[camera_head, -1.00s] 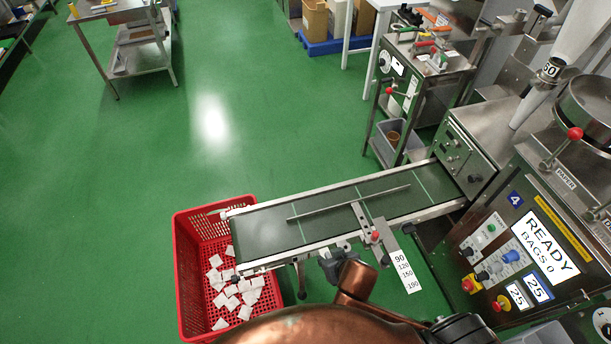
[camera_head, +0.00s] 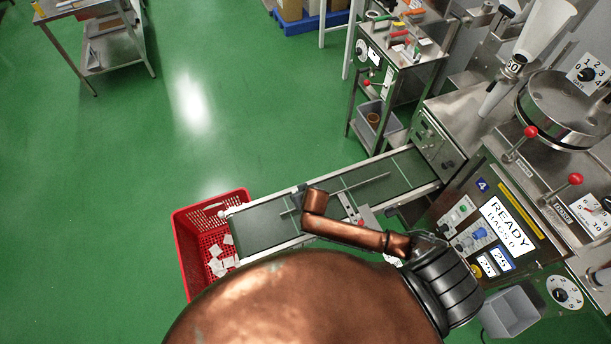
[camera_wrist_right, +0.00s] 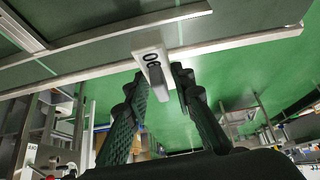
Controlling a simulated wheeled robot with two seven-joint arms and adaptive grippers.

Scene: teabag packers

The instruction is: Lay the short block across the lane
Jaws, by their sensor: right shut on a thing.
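In the right wrist view, a pale bar marked 90 (camera_wrist_right: 155,65) sticks out from the belt's edge. A grey handle-like piece (camera_wrist_right: 158,88) hangs beneath it. My right gripper (camera_wrist_right: 158,72) has its two dark ribbed fingers on either side of this grey piece and is shut on it. The lane is the dark green conveyor belt (camera_head: 262,226), also seen in the wrist view (camera_wrist_right: 245,22). A long thin metal rail (camera_head: 365,186) lies slantwise over it. I cannot clearly make out a separate short block. My left gripper is not in view.
A red crate (camera_head: 180,240) with white teabags (camera_head: 217,262) stands at the belt's left end. The packing machine's panel reads READY (camera_head: 508,222) at the right. A tool cart (camera_head: 405,45) stands behind. Green floor lies open at left.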

